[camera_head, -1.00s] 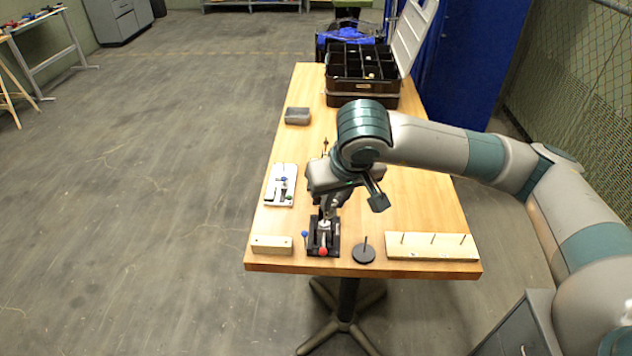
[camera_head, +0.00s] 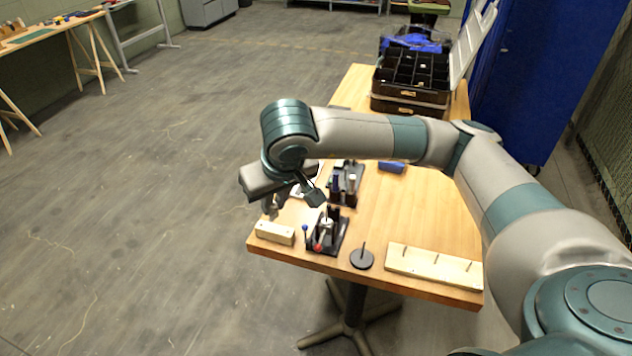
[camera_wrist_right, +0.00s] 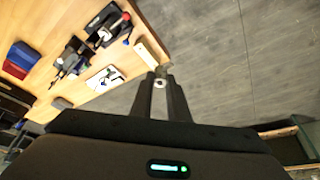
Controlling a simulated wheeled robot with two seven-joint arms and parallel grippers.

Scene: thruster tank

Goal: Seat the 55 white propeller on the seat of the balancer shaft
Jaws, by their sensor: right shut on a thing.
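My right gripper (camera_head: 272,208) is past the table's left edge, above the wooden block's far end in the head view. In the right wrist view its fingers (camera_wrist_right: 160,86) are shut on a small pale round part (camera_wrist_right: 160,83), too small to identify. A black fixture (camera_head: 327,236) with red and blue knobs and a pale piece stands near the front edge; it also shows in the wrist view (camera_wrist_right: 107,25). A second black stand (camera_head: 346,184) with posts is behind it. I cannot tell which bears the balancer shaft. I cannot make out a white propeller. My left gripper is out of view.
A wooden block (camera_head: 275,232), a black disc with a pin (camera_head: 362,259) and a pegged board (camera_head: 433,266) line the front edge. A white card (camera_wrist_right: 105,79) and blue box (camera_head: 391,167) lie behind. An open compartment case (camera_head: 412,80) stands far back. The table's right middle is clear.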

